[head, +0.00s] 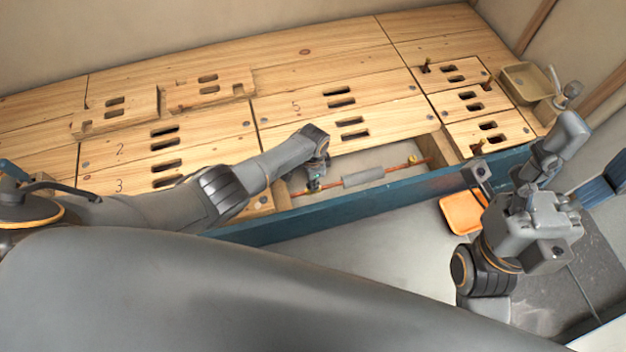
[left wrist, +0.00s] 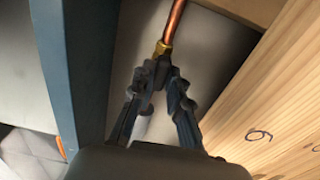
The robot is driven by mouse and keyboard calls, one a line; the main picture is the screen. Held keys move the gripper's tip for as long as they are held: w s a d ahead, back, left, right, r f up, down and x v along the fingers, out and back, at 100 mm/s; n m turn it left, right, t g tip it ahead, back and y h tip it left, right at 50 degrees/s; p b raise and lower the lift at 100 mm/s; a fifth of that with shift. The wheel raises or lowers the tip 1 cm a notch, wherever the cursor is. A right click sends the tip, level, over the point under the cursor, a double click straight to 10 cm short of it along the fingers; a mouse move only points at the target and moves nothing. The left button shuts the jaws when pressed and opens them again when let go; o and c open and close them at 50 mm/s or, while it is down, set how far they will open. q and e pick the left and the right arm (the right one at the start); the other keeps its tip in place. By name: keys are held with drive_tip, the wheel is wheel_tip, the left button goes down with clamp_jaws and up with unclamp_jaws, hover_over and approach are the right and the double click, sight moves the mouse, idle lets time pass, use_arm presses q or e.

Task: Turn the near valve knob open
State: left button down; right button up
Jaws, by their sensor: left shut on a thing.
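A copper pipe (head: 395,168) runs through an open bay in the wooden floor; it also shows in the left wrist view (left wrist: 174,20), ending in a brass fitting (left wrist: 163,48). My left gripper (head: 315,184) reaches down into the bay at the pipe's left end. In the left wrist view its dark fingers (left wrist: 160,75) close together just beside the brass fitting, shut on the near valve knob, which they mostly hide. I cannot tell how far the knob is turned. My right arm stands at the right, clear of the bay; its fingers are not clear.
A grey sleeve (head: 363,176) surrounds the pipe's middle. A blue beam (head: 400,198) edges the bay in front. Slotted wooden panels (head: 330,98) lie around it. An orange tray (head: 461,213) lies on the floor and a tan bin (head: 527,82) sits at the back right.

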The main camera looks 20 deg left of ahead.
use_arm(q)
drive_tip(key=c, duration=1.3)
unclamp_jaws()
drive_tip(key=shift+r, duration=0.1)
wheel_tip(320, 180, up, 12)
